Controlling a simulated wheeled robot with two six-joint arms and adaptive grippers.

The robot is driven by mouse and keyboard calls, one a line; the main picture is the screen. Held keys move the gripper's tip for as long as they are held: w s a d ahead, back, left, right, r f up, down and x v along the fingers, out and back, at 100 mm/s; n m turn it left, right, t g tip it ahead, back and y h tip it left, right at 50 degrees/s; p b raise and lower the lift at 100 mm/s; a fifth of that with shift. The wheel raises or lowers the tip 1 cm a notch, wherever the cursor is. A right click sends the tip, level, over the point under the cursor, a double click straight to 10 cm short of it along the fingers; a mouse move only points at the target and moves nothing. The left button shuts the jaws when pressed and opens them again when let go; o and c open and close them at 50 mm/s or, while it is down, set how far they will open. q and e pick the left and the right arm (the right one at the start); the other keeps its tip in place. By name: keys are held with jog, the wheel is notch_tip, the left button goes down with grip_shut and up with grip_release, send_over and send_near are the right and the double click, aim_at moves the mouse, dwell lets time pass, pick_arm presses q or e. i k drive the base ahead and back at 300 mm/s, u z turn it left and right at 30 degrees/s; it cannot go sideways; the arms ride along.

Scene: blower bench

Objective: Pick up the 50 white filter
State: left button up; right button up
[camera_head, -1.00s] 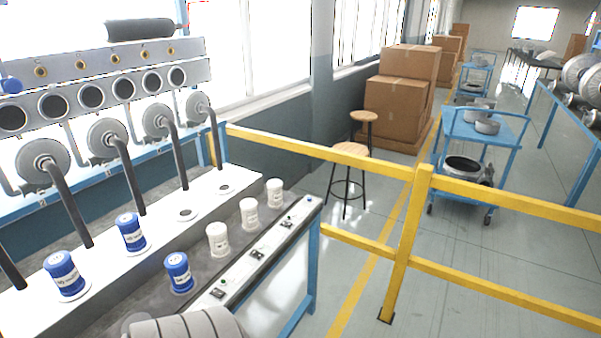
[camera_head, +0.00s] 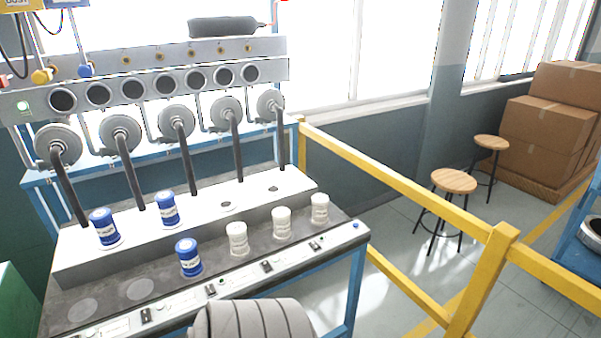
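Three white filters stand upright in a row on the grey front strip of the bench (camera_head: 62,297) in the head view: a left one (camera_head: 237,239), a middle one (camera_head: 282,223) and a right one (camera_head: 320,209). Their labels are too small to read, so I cannot tell which is the 50. A blue filter (camera_head: 189,257) stands to their left on the same strip. Two more blue filters, one at far left (camera_head: 104,227) and one beside it (camera_head: 166,210), stand on the raised white ledge. Neither of my grippers is in view.
Dark pipes with round blower housings (camera_head: 176,117) rise behind the ledge. A yellow railing (camera_head: 398,192) runs along the right of the bench. Stools (camera_head: 454,182) and cardboard boxes (camera_head: 548,125) stand beyond it. A ribbed grey rounded shape (camera_head: 255,320) is at the bottom edge.

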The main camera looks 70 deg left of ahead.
aim_at(321, 201)
jog(key=u, duration=0.8)
jog(key=i, duration=0.7)
jog(key=u, duration=0.75)
